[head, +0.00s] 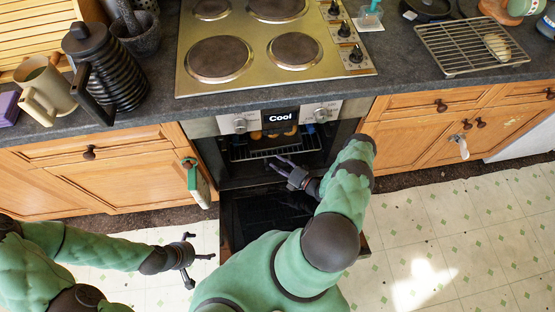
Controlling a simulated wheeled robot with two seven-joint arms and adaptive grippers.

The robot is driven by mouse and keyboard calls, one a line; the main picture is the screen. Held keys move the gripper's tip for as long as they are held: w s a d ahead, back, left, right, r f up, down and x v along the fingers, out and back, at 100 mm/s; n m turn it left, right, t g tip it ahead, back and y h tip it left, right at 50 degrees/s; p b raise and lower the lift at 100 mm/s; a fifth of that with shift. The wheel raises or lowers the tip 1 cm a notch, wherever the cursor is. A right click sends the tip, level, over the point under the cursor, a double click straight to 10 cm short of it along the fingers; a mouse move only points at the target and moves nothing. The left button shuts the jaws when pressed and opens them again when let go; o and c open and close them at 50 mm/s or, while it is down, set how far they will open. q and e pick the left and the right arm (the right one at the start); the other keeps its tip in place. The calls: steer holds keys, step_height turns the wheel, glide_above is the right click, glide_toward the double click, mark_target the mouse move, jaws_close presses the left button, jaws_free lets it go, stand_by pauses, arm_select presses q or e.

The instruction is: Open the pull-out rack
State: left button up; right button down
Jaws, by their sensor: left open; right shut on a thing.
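The oven (195,128) under the hob has its door (240,215) folded down. The wire rack (240,152) sits inside the oven cavity, with some brownish round food (256,135) partly visible at its back. My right gripper (279,161) is at the front edge of the rack, shut on it; the exact contact is small and partly hidden by the gripper. My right arm covers the right side of the door. My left gripper (203,248) is open and empty above the floor, to the left of the open door.
The oven display (281,117) reads "Cool". Wooden cupboards (130,180) flank the oven, and a green and white item (196,182) hangs just left of it. The counter above holds a dark ribbed pot (118,75) and a cooling rack (450,58). The tiled floor (450,250) at right is clear.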

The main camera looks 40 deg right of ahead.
steer(key=shift+s+a, duration=0.3)
steer(key=shift+s, duration=0.25)
steer(key=shift+s+a, duration=0.3)
steer(key=shift+s, duration=0.2)
steer(key=c, duration=0.7)
jaws_free()
